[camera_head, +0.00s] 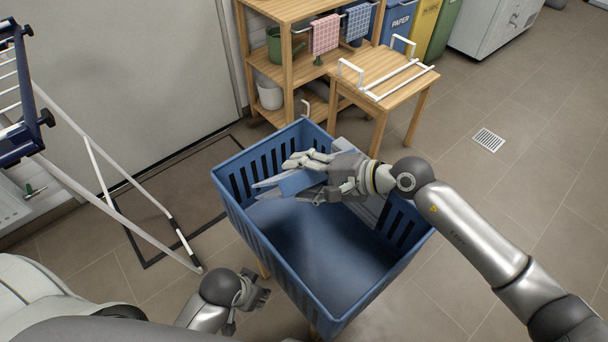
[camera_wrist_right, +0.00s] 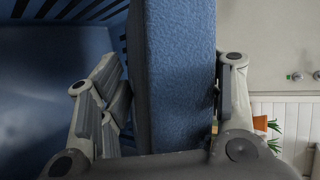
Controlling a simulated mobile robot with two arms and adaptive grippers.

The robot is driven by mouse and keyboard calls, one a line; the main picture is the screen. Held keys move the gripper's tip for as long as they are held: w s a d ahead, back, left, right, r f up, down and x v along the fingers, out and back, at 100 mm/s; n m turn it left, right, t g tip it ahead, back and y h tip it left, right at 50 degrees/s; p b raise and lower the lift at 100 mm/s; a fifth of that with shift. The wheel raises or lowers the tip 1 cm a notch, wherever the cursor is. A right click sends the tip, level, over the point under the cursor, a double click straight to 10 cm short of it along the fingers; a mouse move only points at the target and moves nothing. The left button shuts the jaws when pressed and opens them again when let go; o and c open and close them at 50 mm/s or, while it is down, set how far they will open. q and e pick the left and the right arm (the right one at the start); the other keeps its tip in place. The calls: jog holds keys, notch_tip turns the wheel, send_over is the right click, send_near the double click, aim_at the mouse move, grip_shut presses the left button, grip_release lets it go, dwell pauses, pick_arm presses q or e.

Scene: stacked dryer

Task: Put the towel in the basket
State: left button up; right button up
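The blue basket (camera_head: 262,243) is a large slatted bin on wooden legs in the middle of the head view. My right gripper (camera_head: 312,178) reaches in from the right and is over the basket's far part. It is shut on the folded blue towel (camera_head: 297,182), which is held above the basket floor. In the right wrist view the towel (camera_wrist_right: 180,75) stands between the two fingers of my right gripper (camera_wrist_right: 170,90). My left gripper (camera_head: 250,300) is low at the near left side of the basket, outside it, with its fingers apart and empty.
A white drying rack (camera_head: 120,205) stands at the left. A wooden stool (camera_head: 385,85) and wooden shelf (camera_head: 292,80) stand behind the basket. Bins (camera_head: 398,22) and a white machine (camera_head: 495,35) are farther back. The tiled floor at the right is clear.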

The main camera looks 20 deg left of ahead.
jog(key=shift+d+r, duration=0.1)
jog(key=shift+d, duration=0.05)
jog(key=v, duration=1.1)
jog(key=shift+d+r, duration=0.25)
jog(key=shift+s+f, duration=0.1)
jog(key=shift+s, duration=0.05)
